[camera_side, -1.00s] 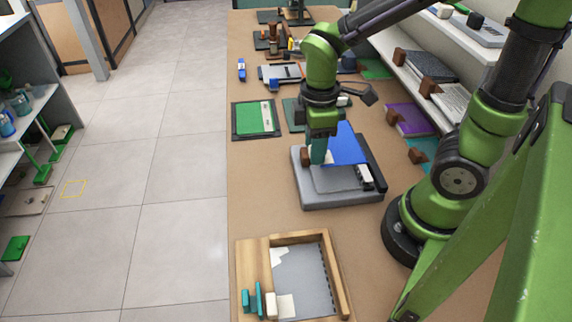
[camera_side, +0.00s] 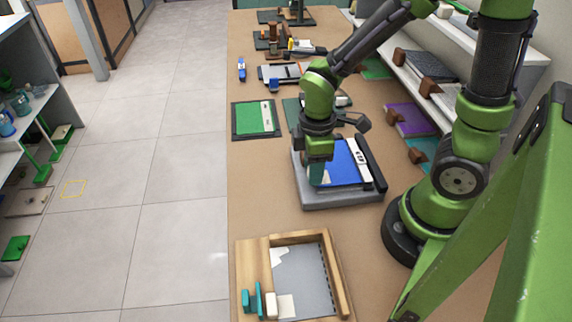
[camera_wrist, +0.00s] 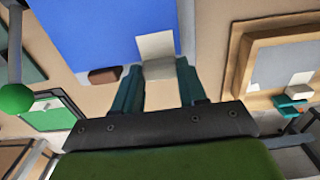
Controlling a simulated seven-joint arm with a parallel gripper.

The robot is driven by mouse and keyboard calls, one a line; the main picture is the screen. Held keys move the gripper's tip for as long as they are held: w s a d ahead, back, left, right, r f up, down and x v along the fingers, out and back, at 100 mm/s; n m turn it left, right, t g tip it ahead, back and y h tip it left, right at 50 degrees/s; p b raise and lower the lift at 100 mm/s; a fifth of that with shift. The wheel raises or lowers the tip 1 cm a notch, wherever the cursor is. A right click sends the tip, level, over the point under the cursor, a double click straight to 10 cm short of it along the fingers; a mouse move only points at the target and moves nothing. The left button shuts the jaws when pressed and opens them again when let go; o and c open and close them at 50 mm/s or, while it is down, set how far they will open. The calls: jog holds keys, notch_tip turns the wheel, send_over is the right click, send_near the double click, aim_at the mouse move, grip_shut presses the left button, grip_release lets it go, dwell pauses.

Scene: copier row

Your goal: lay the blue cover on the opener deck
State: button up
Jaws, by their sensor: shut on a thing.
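The blue cover (camera_side: 346,162) is over the grey opener deck (camera_side: 343,198) in the side view, looking nearly flat; I cannot tell whether it rests fully on it. The deck's front rim shows, with a dark bar along its right side. My gripper (camera_side: 318,183) is low at the cover's left edge. In the wrist view the cover (camera_wrist: 100,35) fills the upper left, with a white patch at its edge. The fingers of my gripper (camera_wrist: 160,75) are shut on a pale part at that edge. The deck is mostly hidden there.
A wooden tray (camera_side: 336,270) with white pieces and teal blocks stands in front of the deck. A green board (camera_side: 254,119) lies behind to the left. A shelf with brown blocks and a purple folder (camera_side: 411,119) runs along the right. Bare table lies left of the deck.

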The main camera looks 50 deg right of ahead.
jog(key=shift+f, duration=0.55)
dwell(0.6)
jog(key=o, duration=1)
jog(key=r+m+t, duration=0.2)
jog(key=r+m, duration=0.2)
jog(key=r, duration=0.2)
jog(key=s+r+m+t+y, duration=0.1)
jog(key=r+m+t, duration=0.1)
jog(key=r+m, duration=0.2)
jog(key=r+m+t+y, duration=0.1)
jog(key=r+m+t, duration=0.2)
jog(key=r, duration=0.6)
jog(key=shift+s+d+r+m, duration=0.1)
jog(key=shift+s+d+m, duration=0.1)
jog(key=shift+m, duration=0.3)
jog(key=shift+s+d+r+m, duration=0.1)
jog(key=shift+d+m, duration=0.05)
jog(key=shift+m, duration=0.35)
